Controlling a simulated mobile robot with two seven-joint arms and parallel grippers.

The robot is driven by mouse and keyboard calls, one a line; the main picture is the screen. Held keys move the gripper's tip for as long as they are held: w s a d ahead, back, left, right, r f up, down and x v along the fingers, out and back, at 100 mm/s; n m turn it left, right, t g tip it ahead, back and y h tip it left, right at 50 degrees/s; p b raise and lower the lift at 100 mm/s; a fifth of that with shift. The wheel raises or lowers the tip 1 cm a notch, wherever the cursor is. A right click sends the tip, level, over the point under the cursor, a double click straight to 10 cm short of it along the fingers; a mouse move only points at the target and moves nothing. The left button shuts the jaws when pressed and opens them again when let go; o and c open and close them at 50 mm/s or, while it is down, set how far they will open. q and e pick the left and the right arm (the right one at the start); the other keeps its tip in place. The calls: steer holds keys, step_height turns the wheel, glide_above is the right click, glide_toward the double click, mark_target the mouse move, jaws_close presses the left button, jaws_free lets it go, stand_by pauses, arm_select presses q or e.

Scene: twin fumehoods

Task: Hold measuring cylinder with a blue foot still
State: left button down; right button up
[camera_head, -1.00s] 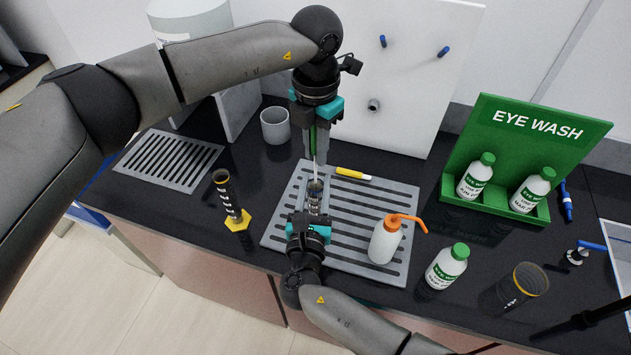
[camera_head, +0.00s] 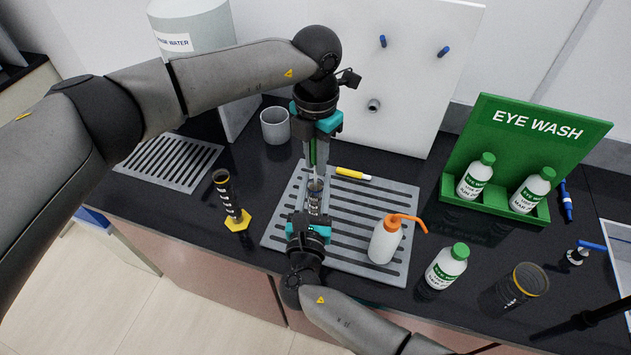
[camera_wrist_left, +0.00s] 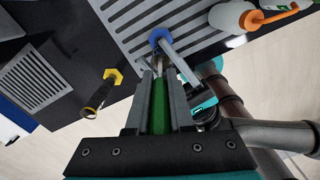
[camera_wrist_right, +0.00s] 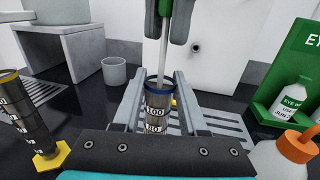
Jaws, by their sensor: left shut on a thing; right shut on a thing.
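The measuring cylinder (camera_head: 315,196) stands upright on the slotted grey mat. Its blue rim and printed scale (camera_wrist_right: 157,107) show in the right wrist view, and its blue foot (camera_wrist_left: 160,36) in the left wrist view. My right gripper (camera_wrist_right: 157,92) is shut on the cylinder, one finger on each side. My left gripper (camera_head: 316,160) is above the cylinder, shut on a tool with a green handle (camera_wrist_left: 160,105). The tool's thin pale rod (camera_wrist_right: 164,55) points down into the cylinder's mouth. Its lower end is hidden.
A dark cylinder with a yellow foot (camera_head: 238,220) stands left of the mat (camera_head: 375,205). An orange-topped wash bottle (camera_head: 384,243) stands on the mat's right side, and a yellow marker (camera_head: 352,173) lies at its back. A grey beaker (camera_head: 275,127) stands behind.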

arm_select(q)
steer(key=shift+s+r, duration=0.15)
steer(key=shift+r, duration=0.1)
steer(key=shift+r, duration=0.1)
steer(key=shift+r, duration=5.85)
arm_select(e)
steer(key=o, duration=0.7)
steer(key=shift+o, duration=0.2)
steer(key=shift+r, duration=0.2)
steer(key=shift+r, duration=0.6)
